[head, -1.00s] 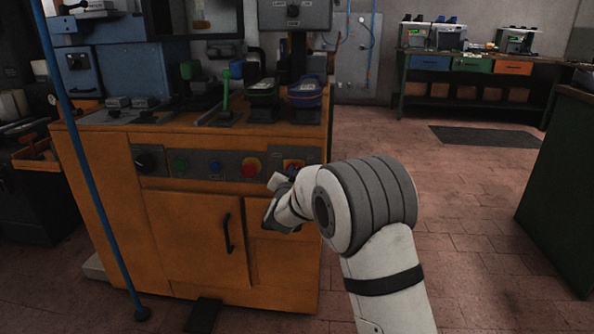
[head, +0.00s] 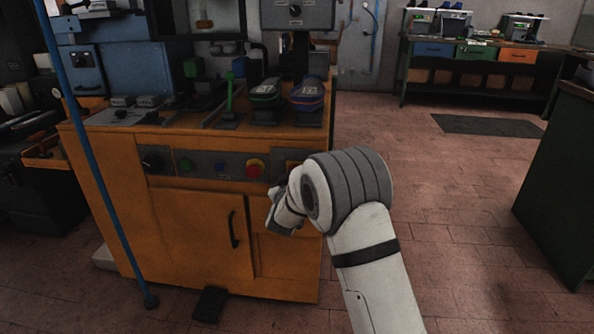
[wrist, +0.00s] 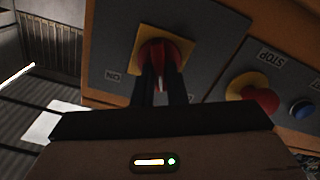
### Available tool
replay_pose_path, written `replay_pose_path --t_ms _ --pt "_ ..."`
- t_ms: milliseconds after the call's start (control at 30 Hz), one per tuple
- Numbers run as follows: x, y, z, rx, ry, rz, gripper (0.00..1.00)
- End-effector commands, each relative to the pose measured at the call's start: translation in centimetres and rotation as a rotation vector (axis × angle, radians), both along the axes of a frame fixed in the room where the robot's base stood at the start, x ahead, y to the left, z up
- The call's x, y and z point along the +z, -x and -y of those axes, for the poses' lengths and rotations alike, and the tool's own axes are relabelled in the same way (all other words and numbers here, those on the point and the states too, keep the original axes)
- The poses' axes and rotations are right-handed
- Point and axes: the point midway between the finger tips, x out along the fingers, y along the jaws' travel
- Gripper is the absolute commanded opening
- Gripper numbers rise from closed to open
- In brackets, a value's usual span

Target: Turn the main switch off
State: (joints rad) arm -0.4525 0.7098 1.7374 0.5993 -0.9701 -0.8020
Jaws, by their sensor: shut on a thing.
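The main switch is a red rotary knob (wrist: 165,52) on a yellow square plate (wrist: 148,33), set in a grey panel. An upside-down "ON" label (wrist: 113,76) shows beside it in the wrist view. My gripper (wrist: 160,80) has its two dark fingers on either side of the knob's grip and is shut on it. The grip points roughly up and down the wrist picture, between the fingers. In the head view my arm hides most of the switch at the right end of the orange cabinet's control strip.
A red stop button (head: 256,168) on a yellow base sits close beside the switch, with a blue button (head: 221,167) and a green button (head: 186,165) farther left. A blue pole (head: 95,170) stands at the cabinet's left.

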Motion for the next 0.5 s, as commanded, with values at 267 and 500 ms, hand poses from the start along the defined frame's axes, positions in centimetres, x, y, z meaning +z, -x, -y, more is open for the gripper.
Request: replay_pose_path --t_ms 267,500 --pt "-0.42 0.06 0.05 -0.001 0.211 -0.018 0.00" --pt "-0.62 0.06 0.07 -0.003 0.319 -0.022 0.00"
